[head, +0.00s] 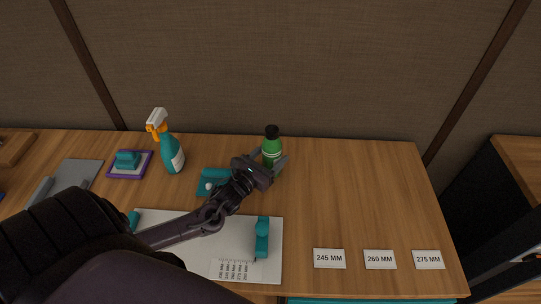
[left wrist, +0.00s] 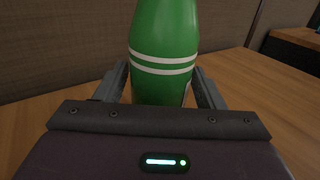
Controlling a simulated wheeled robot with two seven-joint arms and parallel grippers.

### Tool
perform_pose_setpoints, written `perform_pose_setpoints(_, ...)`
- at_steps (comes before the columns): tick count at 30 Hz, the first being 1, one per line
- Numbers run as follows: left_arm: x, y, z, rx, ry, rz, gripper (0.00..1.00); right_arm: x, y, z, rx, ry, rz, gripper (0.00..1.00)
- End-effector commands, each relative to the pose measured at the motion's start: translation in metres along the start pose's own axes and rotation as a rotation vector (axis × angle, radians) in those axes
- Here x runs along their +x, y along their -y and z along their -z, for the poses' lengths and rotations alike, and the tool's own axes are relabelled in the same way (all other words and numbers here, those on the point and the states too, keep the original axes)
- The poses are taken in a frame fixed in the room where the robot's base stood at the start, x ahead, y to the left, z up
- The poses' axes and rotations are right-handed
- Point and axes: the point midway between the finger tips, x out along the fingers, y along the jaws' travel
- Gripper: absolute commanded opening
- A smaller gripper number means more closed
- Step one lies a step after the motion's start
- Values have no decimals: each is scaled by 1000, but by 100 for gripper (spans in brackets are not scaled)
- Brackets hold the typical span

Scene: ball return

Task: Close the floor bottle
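A green bottle (head: 272,150) with a black cap (head: 272,131) and white stripes stands upright near the back of the wooden table. My left gripper (head: 270,168) reaches it from the front, with one finger on each side of the bottle. In the left wrist view the bottle (left wrist: 165,50) stands between the two fingers (left wrist: 163,90). A gap shows at the left finger; contact on the right side is hard to tell. The bottle's top is out of the left wrist view. My right gripper is not in view.
A teal spray bottle (head: 172,155) with an orange and white head stands to the left. A purple-edged tray (head: 113,172) holds a teal item. A white measuring board (head: 205,262) lies in front, with a teal slider (head: 262,238). Labels such as 245 MM (head: 329,258) lie front right. The table's right side is mostly clear.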

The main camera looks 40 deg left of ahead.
Motion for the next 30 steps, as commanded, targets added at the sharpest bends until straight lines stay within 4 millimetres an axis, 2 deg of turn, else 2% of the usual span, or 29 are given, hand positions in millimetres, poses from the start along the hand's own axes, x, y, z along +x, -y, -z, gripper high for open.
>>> perform_pose_setpoints(11, 0, 0, -4, 0, 0, 0, 71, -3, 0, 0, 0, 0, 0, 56)
perform_pose_setpoints(13, -5, 0, -2, 1, -2, 1, 71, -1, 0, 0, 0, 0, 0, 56)
perform_pose_setpoints(17, -24, 0, -1, 1, -4, 2, 71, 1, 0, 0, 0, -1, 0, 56)
perform_pose_setpoints(24, -73, 0, 0, 1, -6, 2, 71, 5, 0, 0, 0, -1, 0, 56)
perform_pose_setpoints(30, -105, 0, -1, 0, -4, 1, 71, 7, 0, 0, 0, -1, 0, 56)
